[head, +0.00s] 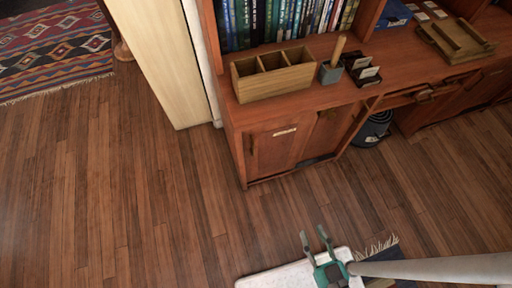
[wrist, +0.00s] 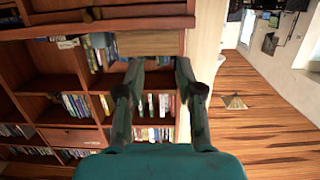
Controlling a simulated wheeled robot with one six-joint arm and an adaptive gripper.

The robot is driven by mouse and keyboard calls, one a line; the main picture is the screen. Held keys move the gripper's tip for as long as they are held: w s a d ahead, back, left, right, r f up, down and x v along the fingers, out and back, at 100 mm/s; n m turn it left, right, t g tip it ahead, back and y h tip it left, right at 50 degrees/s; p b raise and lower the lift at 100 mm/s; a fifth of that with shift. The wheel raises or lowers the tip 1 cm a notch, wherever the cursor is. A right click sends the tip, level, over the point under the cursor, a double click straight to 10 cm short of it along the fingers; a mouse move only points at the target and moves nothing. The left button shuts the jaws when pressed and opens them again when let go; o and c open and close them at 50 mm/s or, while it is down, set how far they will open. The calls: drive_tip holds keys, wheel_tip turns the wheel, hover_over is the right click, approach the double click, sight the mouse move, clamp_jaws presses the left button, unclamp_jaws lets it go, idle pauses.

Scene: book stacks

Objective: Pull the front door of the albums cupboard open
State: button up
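The low wooden cupboard (head: 238,120) stands under the bookshelf in the head view. Its front has a reddish-brown left door panel (head: 272,152) with a small pale label (head: 284,132), too small to read. A short upright handle shows near this panel's left edge. To its right is another brown panel (head: 325,132); I cannot tell how far it stands open. My gripper (head: 312,232) is in front of the cupboard, well apart from it, with its two fingers spread and nothing between them. The fingers also show in the wrist view (wrist: 160,64), pointing toward shelves.
A wooden three-part organizer (head: 273,75) and a grey pen cup (head: 330,73) stand on the cupboard top. A dark bin (head: 372,130) is under the desk to the right. A pale panel (head: 160,60) stands at the left.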

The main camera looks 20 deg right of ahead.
drive_tip(key=w+a+f+n+t+y, duration=0.1)
drive_tip(key=w+f, duration=1)
drive_tip(key=n+y, duration=0.1)
drive_tip(key=y, duration=0.2)
approach(253, 147)
drive_tip(key=f, duration=0.2)
drive_tip(key=shift+t, duration=0.4)
drive_tip(key=x, duration=1)
drive_tip(key=shift+w, duration=0.3)
clamp_jaws()
